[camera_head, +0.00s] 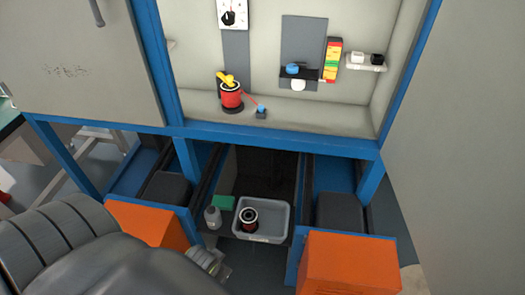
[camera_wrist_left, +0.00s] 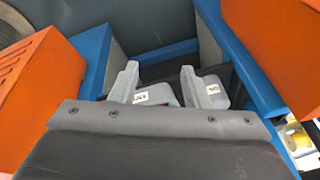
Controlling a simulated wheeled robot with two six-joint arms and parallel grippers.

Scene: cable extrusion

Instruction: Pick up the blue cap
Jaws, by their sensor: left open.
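A blue, round cap-like piece (camera_head: 292,68) sits on a small black shelf on the back panel of the cabinet. My left gripper (camera_head: 212,262) is low at the front, well below and apart from both. In the left wrist view its two grey fingers (camera_wrist_left: 161,80) stand apart, with no blue cap seen between them. My right gripper is not in view.
A red and black spool (camera_head: 231,94) with a yellow top stands in the cabinet. Below, a grey bin (camera_head: 262,237) holds a dark spool, beside a bottle (camera_head: 212,217) and a green block (camera_head: 223,202). Orange boxes (camera_head: 348,264) and blue frame posts flank the low opening.

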